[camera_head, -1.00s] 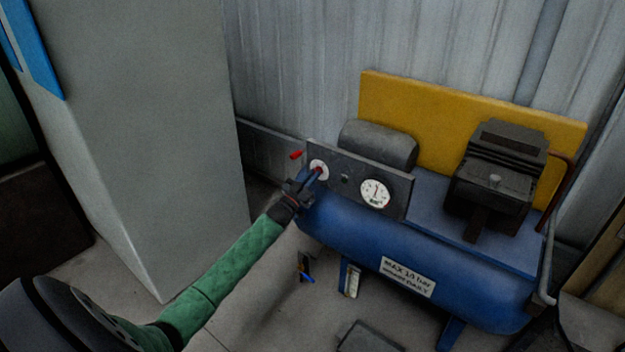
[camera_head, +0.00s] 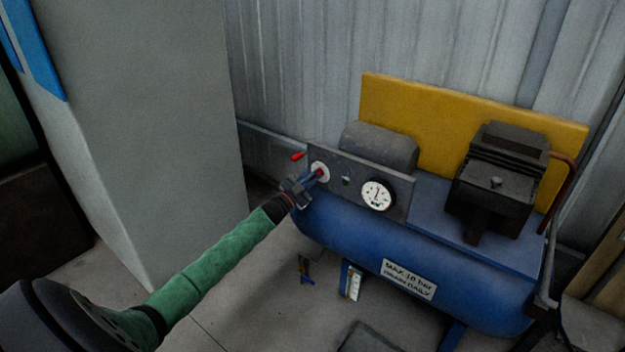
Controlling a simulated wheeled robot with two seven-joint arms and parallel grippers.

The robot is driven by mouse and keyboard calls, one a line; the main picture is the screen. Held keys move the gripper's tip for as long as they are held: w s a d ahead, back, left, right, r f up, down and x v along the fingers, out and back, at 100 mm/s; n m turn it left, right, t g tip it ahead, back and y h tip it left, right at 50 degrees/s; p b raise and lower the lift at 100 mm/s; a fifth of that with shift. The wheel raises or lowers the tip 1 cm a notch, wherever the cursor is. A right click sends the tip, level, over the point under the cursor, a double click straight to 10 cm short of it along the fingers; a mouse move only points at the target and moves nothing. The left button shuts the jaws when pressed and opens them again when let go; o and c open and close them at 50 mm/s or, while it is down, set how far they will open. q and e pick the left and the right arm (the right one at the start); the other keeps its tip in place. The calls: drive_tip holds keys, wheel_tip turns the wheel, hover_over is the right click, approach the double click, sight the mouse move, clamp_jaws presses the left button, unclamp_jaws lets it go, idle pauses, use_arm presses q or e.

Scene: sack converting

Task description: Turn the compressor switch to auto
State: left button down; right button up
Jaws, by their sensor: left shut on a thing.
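The compressor has a blue tank (camera_head: 350,227) with a dark control panel (camera_head: 346,181) on its front left. On the panel, a white round plate (camera_head: 320,166) bears the switch (camera_head: 321,174), of which a little red shows. My left gripper (camera_head: 312,180) comes in from the left and is shut on the switch at the panel's left end. The fingers hide part of the switch, and I cannot read its setting. My right gripper is not in view.
A pressure gauge (camera_head: 377,195) sits right of the switch. A red lever (camera_head: 298,156) sticks out at the panel's upper left.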

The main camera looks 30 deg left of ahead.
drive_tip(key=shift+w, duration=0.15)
use_arm(q)
drive_tip(key=c, duration=1.5)
unclamp_jaws()
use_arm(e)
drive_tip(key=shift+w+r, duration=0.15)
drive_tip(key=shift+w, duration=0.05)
use_arm(q)
drive_tip(key=shift+s, duration=0.1)
drive_tip(key=v, duration=0.7)
drive_tip(key=shift+s+a+f, duration=0.15)
drive_tip(key=shift+s+f, duration=0.05)
drive_tip(key=shift+s, duration=0.05)
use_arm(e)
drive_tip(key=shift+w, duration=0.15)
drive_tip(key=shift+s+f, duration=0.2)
